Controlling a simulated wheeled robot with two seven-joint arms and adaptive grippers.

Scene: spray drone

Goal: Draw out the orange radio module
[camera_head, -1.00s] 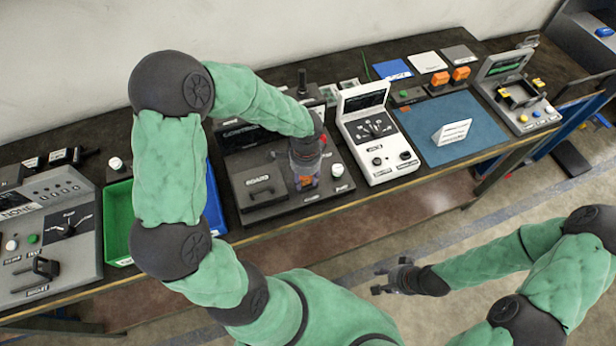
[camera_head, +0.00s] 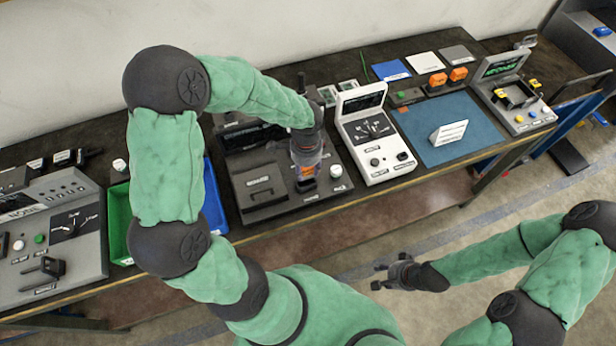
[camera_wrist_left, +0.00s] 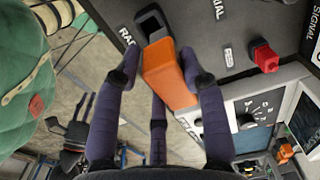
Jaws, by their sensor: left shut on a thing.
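The orange radio module (camera_wrist_left: 169,78) is between the fingers of my left gripper (camera_wrist_left: 160,82) in the left wrist view. One end of it lies at the dark slot (camera_wrist_left: 151,24) of the dark panel; I cannot tell how much is still inside. In the head view the module shows as a small orange patch (camera_head: 307,170) under my left gripper (camera_head: 307,160), at the front of the dark station (camera_head: 270,207). My left gripper is shut on the module. My right gripper (camera_head: 388,272) hangs in front of the table, empty, with its fingers apart.
A red knob (camera_wrist_left: 264,57) stands on the panel near the module. A white console (camera_head: 380,165) is just right of the dark station. A green bin (camera_head: 118,225) is on the left. The blue mat (camera_head: 470,150) is mostly clear, with a white sign on it.

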